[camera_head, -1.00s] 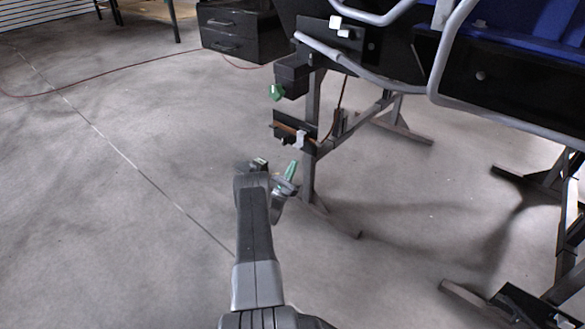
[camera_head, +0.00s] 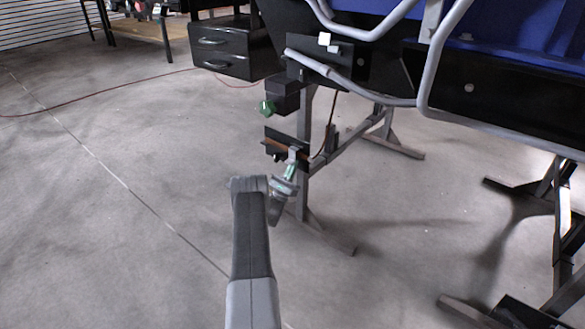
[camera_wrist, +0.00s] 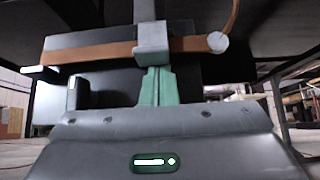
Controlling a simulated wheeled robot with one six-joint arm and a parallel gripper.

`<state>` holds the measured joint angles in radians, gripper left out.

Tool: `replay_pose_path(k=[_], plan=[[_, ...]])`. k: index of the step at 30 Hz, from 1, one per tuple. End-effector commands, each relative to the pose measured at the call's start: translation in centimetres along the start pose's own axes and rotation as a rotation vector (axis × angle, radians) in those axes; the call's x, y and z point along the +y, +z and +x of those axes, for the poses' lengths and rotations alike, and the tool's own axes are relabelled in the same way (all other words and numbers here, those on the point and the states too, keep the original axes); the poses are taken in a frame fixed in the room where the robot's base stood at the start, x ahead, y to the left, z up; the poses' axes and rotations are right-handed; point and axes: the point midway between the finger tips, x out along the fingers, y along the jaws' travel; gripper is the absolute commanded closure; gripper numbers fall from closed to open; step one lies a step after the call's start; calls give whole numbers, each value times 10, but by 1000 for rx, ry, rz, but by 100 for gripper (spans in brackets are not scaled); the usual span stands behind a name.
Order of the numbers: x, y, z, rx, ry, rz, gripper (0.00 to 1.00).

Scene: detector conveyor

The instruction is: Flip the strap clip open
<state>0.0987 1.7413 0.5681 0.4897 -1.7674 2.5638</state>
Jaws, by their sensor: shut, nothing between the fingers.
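The strap clip (camera_wrist: 151,42) is a light grey bracket closed around a brown-orange strap (camera_wrist: 97,53), with a tab standing up above the strap. In the head view the clip (camera_head: 293,154) is small, on the black panel at the table leg. My gripper (camera_wrist: 157,75) has green fingers, shut together with nothing between them. The fingertips are right under the clip's lower edge in the wrist view; I cannot tell if they touch it. In the head view my gripper (camera_head: 291,168) reaches up to the clip from below.
A green knob (camera_head: 267,107) sits on a black box above the strap panel. Grey bent rails (camera_head: 350,80) and the dark frame hang overhead. A table leg (camera_head: 304,190) stands just right of my gripper.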

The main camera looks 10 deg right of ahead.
Motion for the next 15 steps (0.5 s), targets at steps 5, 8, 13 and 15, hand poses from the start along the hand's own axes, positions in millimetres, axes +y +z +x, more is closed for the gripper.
replay_pose_path(k=[5, 8, 13, 15], plan=[[1, 5, 1, 67, 3, 1, 100], [1, 5, 0, 89, 1, 2, 100], [1, 6, 0, 129, 1, 1, 100], [0, 7, 0, 147, 1, 1, 100]])
